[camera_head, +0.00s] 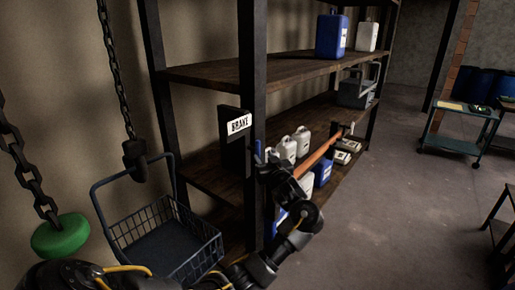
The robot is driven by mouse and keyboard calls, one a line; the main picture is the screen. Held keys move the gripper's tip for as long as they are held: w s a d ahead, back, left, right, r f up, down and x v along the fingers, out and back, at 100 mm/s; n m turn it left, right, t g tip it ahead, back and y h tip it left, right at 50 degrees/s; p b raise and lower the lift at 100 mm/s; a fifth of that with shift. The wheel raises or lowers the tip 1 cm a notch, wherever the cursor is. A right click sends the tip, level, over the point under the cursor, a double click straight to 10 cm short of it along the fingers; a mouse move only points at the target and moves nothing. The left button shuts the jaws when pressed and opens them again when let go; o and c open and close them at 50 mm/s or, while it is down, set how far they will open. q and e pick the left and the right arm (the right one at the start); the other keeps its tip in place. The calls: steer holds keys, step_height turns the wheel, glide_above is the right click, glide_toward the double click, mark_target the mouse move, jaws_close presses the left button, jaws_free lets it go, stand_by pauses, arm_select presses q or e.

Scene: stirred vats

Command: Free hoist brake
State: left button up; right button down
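A dark brake box (232,153) with a white label reading "BRAKE" (238,124) is fixed to the front post of the shelf rack. An orange-red bar (319,153), which looks like the brake lever, slants up and to the right from beside the box. My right gripper is not in view.
A wire basket (165,238) hangs on a chain (115,65) at the left. A green knob (60,236) hangs on another chain (22,155). The shelf rack (215,72) holds several jugs, including a blue one (331,36). A cart (459,128) stands far right. The middle floor is clear.

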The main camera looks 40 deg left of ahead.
mark_target(259, 151)
arm_select(q)
steer(key=p+x, duration=0.1)
steer(key=x, duration=0.7)
steer(key=shift+a, duration=0.1)
jaws_close()
